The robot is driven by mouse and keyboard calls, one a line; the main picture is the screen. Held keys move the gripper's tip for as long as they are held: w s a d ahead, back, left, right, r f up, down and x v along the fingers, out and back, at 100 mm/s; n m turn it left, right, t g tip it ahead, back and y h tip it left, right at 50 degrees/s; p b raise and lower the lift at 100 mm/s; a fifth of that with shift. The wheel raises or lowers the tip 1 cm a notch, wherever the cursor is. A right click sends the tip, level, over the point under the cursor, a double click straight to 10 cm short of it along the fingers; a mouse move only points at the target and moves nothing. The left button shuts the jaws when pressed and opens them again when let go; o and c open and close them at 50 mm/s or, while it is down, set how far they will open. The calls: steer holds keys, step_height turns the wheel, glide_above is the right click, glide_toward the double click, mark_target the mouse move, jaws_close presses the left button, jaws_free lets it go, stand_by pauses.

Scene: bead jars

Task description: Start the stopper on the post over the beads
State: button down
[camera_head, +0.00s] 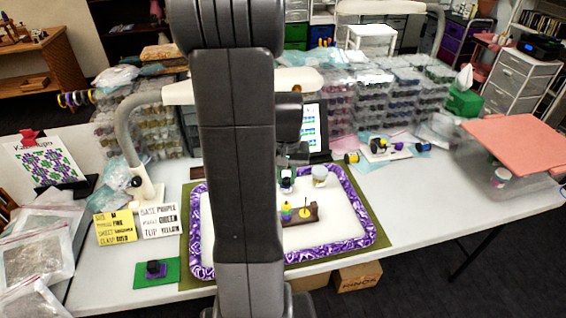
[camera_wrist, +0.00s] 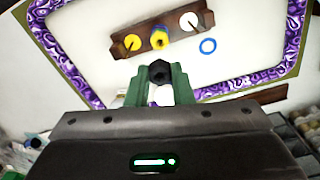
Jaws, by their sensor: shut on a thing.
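My gripper (camera_wrist: 160,88) has green fingers shut on a dark hexagonal stopper (camera_wrist: 160,72). The stopper is apart from the brown post block (camera_wrist: 178,42) in the picture; its height over the mat is unclear. The middle post carries stacked beads (camera_wrist: 158,38) with yellow on top; the head view shows purple, yellow and green in this stack (camera_head: 286,212). One outer post stands in a yellow disc (camera_wrist: 132,42), the other in a white disc (camera_wrist: 188,20). In the head view my arm hides the left part of the block (camera_head: 309,214). The gripper (camera_head: 287,186) shows behind it.
A purple-patterned rim (camera_head: 350,185) surrounds the mat. A small jar (camera_head: 320,176) stands at the back. The mat's right side is clear.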

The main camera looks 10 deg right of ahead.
steer(key=shift+s+f+b, duration=0.1)
steer(key=shift+f+b, duration=0.4)
steer(key=shift+f, duration=0.05)
steer(key=shift+f+b, duration=2)
steer(key=shift+f, duration=0.65)
steer(key=shift+f+b, duration=0.5)
steer(key=shift+f, duration=0.15)
steer(key=c, duration=1.2)
jaws_free()
steer(key=shift+r, duration=0.1)
steer(key=shift+r+p, duration=2.85)
steer(key=shift+r, duration=0.6)
